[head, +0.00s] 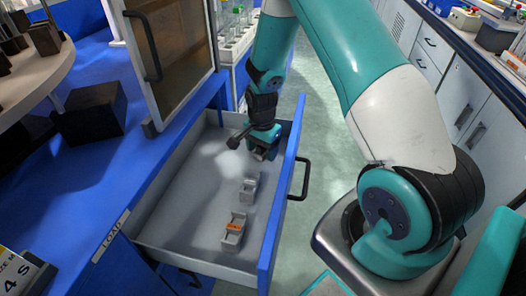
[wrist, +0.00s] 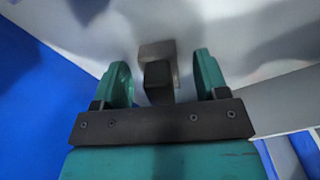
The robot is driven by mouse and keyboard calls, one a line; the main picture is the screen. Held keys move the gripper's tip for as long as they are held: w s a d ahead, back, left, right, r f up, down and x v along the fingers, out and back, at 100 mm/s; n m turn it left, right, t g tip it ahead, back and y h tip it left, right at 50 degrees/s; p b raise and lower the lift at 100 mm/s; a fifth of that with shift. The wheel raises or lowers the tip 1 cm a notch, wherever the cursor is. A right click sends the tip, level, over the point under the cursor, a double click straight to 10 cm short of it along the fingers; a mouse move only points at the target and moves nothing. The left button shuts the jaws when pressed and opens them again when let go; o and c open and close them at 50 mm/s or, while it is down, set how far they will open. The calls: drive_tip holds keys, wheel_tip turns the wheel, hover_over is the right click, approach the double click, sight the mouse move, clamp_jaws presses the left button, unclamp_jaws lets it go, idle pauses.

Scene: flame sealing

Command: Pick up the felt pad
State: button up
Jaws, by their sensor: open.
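In the wrist view, a small dark block (wrist: 157,74), which may be the felt pad, sits against a grey metal holder (wrist: 157,48) on the drawer floor. My gripper (wrist: 161,62) is open, with one teal finger on each side of the dark block. Gaps show between the fingers and the block, and I cannot tell the height above it. In the head view, my gripper (head: 261,154) is low inside the far end of the open drawer and largely hides what is under it.
The open drawer (head: 175,205) also holds a grey holder (head: 249,188) and a grey holder with an orange part (head: 235,229). The drawer's blue front (head: 277,215) stands close to my gripper on the right. The drawer's left floor is clear.

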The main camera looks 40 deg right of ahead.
drive_tip(key=c, duration=1.1)
wheel_tip(320, 180, up, 20)
drive_tip(key=p, duration=0.3)
